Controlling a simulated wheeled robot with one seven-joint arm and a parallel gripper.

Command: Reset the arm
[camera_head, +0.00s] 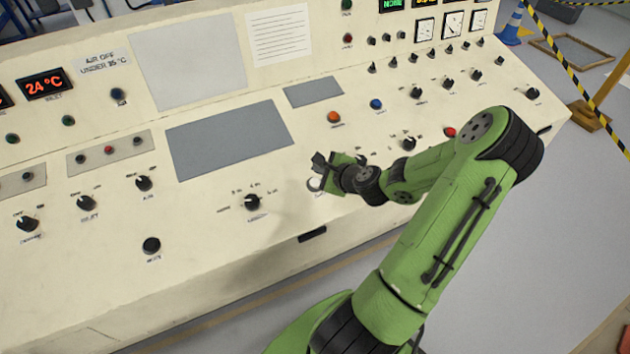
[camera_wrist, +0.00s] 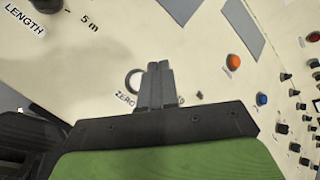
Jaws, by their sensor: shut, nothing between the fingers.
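My green arm reaches in from the lower right in the head view. My gripper (camera_head: 320,161) is over the cream control console (camera_head: 190,240), just above its sloped top. In the wrist view my gripper (camera_wrist: 158,68) has its two fingers together with nothing between them. I cannot tell whether the fingertips touch the panel.
An orange button (camera_head: 334,117) and a blue button (camera_head: 376,104) lie beyond my gripper. A black length knob (camera_head: 253,202) is to its left. Several knobs and gauges line the console. A yellow-black barrier tape (camera_head: 571,62) and a blue cone (camera_head: 513,28) stand at right.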

